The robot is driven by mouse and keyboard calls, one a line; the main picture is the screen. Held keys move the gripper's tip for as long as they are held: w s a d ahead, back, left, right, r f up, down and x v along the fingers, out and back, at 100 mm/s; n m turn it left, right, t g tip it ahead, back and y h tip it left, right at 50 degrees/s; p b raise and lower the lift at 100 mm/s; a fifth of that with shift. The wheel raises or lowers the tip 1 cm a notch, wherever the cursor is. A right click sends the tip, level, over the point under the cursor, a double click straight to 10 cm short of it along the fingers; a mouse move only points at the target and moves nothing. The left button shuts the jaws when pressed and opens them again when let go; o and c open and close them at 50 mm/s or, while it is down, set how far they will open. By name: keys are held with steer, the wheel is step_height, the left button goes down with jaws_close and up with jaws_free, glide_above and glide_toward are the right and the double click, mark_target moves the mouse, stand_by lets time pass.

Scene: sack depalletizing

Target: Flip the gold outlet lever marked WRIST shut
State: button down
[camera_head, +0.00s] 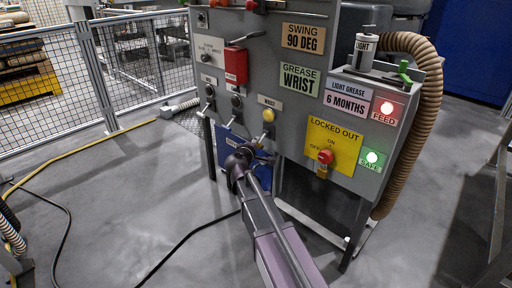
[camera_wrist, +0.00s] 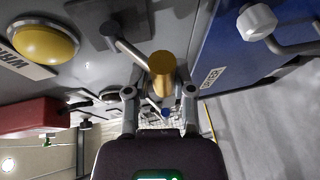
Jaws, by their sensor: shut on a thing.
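The gold lever (camera_wrist: 162,72) shows in the wrist view as a gold cylindrical grip on a grey stem running to a bracket on the grey panel. My gripper (camera_wrist: 160,97) has one finger on each side of the gold grip and is shut on it. In the head view my gripper (camera_head: 258,158) is at the panel's lower edge, below the yellow dome (camera_head: 268,115) under the WRIST label. The lever is mostly hidden there by my gripper. The yellow dome also shows in the wrist view (camera_wrist: 45,45), beside a partly cut-off label.
The grey panel (camera_head: 290,82) carries a red box (camera_head: 235,66), a yellow LOCKED OUT plate (camera_head: 345,148) with a red knob, and lit lamps. A blue labelled object (camera_head: 228,143) is close below. A ribbed hose (camera_head: 432,110) hangs at the right. Cables cross the floor at left.

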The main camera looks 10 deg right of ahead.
steer(key=shift+s+d, duration=0.1)
steer(key=shift+d, duration=0.25)
steer(key=shift+c, duration=2.3)
jaws_free()
steer(key=shift+o, duration=0.2)
steer(key=shift+a, duration=0.2)
steer(key=shift+a+r+p, duration=0.1)
steer(key=shift+r+p, duration=0.15)
steer(key=shift+p, duration=0.4)
